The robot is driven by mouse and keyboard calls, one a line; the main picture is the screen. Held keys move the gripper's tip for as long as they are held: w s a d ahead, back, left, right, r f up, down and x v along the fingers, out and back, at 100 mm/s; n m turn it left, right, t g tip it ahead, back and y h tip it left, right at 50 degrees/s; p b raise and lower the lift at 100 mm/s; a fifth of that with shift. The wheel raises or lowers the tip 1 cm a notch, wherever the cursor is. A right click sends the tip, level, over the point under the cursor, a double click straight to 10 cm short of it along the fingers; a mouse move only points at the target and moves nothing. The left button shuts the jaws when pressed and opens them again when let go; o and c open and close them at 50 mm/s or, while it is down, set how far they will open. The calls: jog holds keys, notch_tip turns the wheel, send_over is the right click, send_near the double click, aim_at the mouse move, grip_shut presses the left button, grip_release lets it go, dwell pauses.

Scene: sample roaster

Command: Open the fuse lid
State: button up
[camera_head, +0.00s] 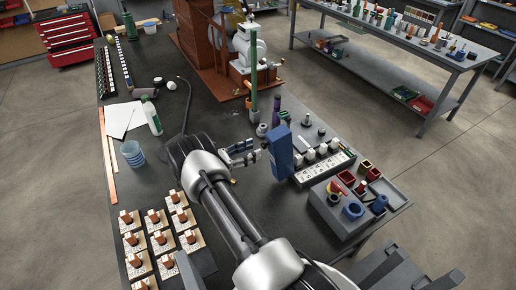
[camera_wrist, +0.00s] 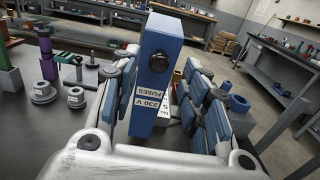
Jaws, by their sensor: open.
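The fuse lid (camera_head: 280,153) is a blue, narrow, box-like part standing roughly upright beside the white fuse strip (camera_head: 318,172). In the wrist view, the lid (camera_wrist: 160,70) fills the middle, with a dark round knob and a white label that reads "230 V FUSES" upside down. My gripper (camera_head: 257,152) is just left of the lid in the head view. In the wrist view its open fingers (camera_wrist: 161,62) stand either side of the lid. Whether a pad touches it I cannot tell. The lid's hinge and lower edge are hidden.
A green post (camera_head: 253,95) rises behind my gripper.

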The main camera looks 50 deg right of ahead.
jog(key=x, duration=0.3)
jog(key=shift+s+d, duration=0.1)
jog(key=shift+d, duration=0.15)
jog(key=shift+c, duration=0.4)
grip_shut()
